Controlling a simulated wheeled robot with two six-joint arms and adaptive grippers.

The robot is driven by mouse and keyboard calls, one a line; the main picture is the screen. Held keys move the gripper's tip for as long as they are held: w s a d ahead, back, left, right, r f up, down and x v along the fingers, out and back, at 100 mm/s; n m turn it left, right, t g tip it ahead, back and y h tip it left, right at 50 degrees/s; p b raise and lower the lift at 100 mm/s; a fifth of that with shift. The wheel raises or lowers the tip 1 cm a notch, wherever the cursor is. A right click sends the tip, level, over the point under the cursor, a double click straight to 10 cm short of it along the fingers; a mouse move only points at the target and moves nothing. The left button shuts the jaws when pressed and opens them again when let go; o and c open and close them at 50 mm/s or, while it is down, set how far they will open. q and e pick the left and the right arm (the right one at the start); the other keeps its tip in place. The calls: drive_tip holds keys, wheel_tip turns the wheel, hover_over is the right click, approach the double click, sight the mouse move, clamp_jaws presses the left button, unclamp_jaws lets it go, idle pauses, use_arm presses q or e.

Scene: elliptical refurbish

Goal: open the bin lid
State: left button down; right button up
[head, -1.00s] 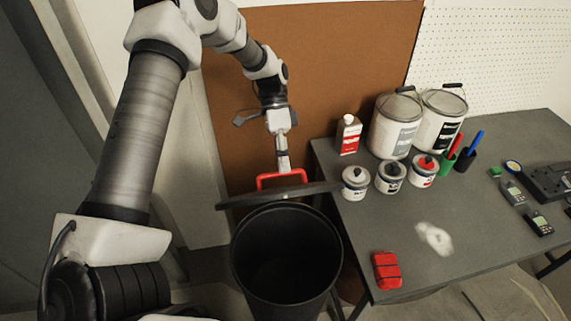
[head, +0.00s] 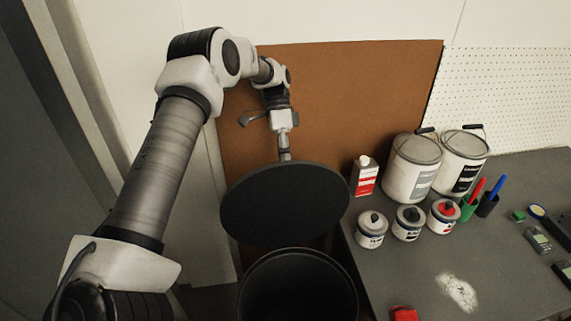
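The black bin (head: 298,290) stands on the floor at the bottom centre of the head view, its mouth open towards me. Its round black lid (head: 285,205) is swung up and tilted back behind the mouth, with its underside facing me. My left gripper (head: 284,150) is behind the lid at its upper edge, fingers pointing down. The fingertips and the lid's red handle are hidden by the lid, so its grip cannot be seen. My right gripper is out of view.
A grey table (head: 410,275) stands close on the right, holding paint cans (head: 412,175), small jars (head: 371,230), a red-and-white bottle (head: 364,178) and a red object (head: 404,314) at its near edge. A brown board (head: 345,100) stands behind the arm.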

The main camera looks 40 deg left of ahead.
use_arm(q)
drive_tip(key=shift+s+a+f, duration=0.1)
drive_tip(key=shift+s+f, duration=0.1)
drive_tip(key=shift+f, duration=0.5)
drive_tip(key=shift+s+f, duration=0.2)
drive_tip(key=shift+f, duration=0.5)
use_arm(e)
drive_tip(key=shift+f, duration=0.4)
use_arm(q)
drive_tip(key=c, duration=1.3)
unclamp_jaws()
drive_tip(key=shift+w, duration=0.1)
drive_tip(key=o, duration=0.6)
drive_tip(key=shift+w+a+f, duration=0.3)
drive_tip(key=shift+w+f, duration=0.25)
drive_tip(key=shift+w, duration=0.1)
drive_tip(key=shift+o, duration=0.4)
drive_tip(key=shift+a, duration=0.15)
drive_tip(key=shift+s+d+r, duration=0.2)
drive_tip(key=shift+d+r, duration=0.1)
drive_tip(key=shift+r, duration=0.15)
drive_tip(key=c, duration=0.3)
drive_tip(key=shift+f, duration=0.1)
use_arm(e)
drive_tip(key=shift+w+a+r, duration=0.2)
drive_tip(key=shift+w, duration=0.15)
use_arm(q)
drive_tip(key=shift+w+a, duration=0.1)
drive_tip(key=shift+a, duration=0.05)
